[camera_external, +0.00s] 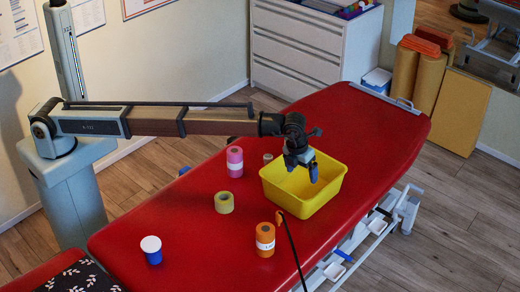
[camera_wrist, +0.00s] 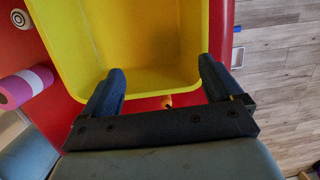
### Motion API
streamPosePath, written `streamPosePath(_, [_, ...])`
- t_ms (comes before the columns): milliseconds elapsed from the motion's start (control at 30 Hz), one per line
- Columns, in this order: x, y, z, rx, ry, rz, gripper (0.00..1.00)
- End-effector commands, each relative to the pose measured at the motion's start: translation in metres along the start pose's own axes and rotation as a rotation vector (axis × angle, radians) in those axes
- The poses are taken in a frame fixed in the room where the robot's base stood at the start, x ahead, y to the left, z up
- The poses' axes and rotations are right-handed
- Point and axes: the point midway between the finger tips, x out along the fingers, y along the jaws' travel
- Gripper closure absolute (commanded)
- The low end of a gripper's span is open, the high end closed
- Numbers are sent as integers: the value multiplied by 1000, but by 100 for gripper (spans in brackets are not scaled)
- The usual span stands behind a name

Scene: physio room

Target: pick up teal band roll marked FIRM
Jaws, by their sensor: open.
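I cannot make out a teal band roll marked FIRM in either view. On the red treatment table stand a pink roll (camera_external: 235,162), a yellow-green roll (camera_external: 224,203), an orange roll (camera_external: 265,240) with a white label, and a small pale roll (camera_external: 267,158). The pink roll (camera_wrist: 28,86) also shows in the wrist view. My gripper (camera_external: 301,172) is open and empty over the yellow bin (camera_external: 275,188). In the wrist view its blue fingers (camera_wrist: 160,84) are spread in front of the bin (camera_wrist: 135,84), whose visible interior is empty.
A blue container (camera_external: 152,251) with a white top stands at the table's near left. A black cord with an orange end (camera_external: 280,217) lies by the bin's near side. The red table (camera_external: 345,115) is clear beyond the bin. A white drawer cabinet (camera_external: 300,50) stands behind.

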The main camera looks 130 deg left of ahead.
Motion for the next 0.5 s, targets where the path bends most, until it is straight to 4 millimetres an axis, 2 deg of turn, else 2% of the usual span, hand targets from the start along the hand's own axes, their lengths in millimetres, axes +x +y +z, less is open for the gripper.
streamPosePath(33, [3,16,26,-12,13,11,7])
streamPosePath(200, [9,72,97,-29,64,40,7])
streamPosePath(400, [14,142,170,-47,124,61,7])
streamPosePath(500, [15,172,197,-53,151,64,7])
